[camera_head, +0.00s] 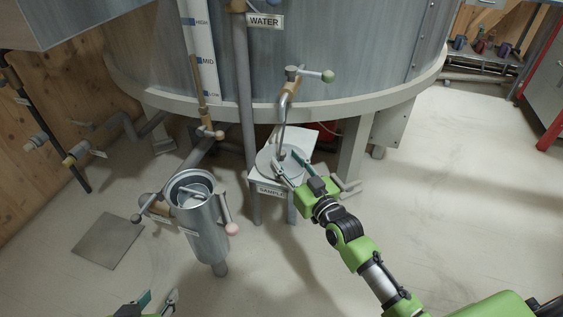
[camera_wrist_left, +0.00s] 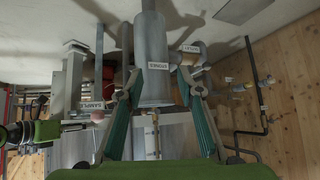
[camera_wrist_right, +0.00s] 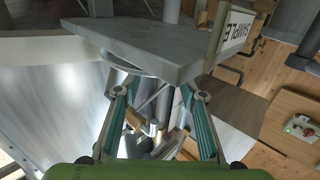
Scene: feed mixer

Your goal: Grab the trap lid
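A round grey disc (camera_head: 267,159), which may be the trap lid, lies on the small stand labelled SAMPLE. My right gripper (camera_head: 289,164) is open at the disc's right side, and I cannot tell whether it touches. In the right wrist view the disc's edge (camera_wrist_right: 135,66) shows just beyond the spread fingertips (camera_wrist_right: 160,94). The metal cylinder (camera_head: 203,225), apparently the trap, stands at left; its round top (camera_head: 195,186) shows a rim and a bar inside. My left gripper (camera_head: 158,299) is open and empty; its wrist view shows the cylinder (camera_wrist_left: 151,65) beyond the fingers.
The SAMPLE stand (camera_head: 257,180) sits under a bent pipe with a valve handle (camera_head: 328,76). The big tank (camera_head: 330,50) overhangs behind it. Valve handles with knobs (camera_head: 232,230) stick out beside the cylinder. The floor at right is clear.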

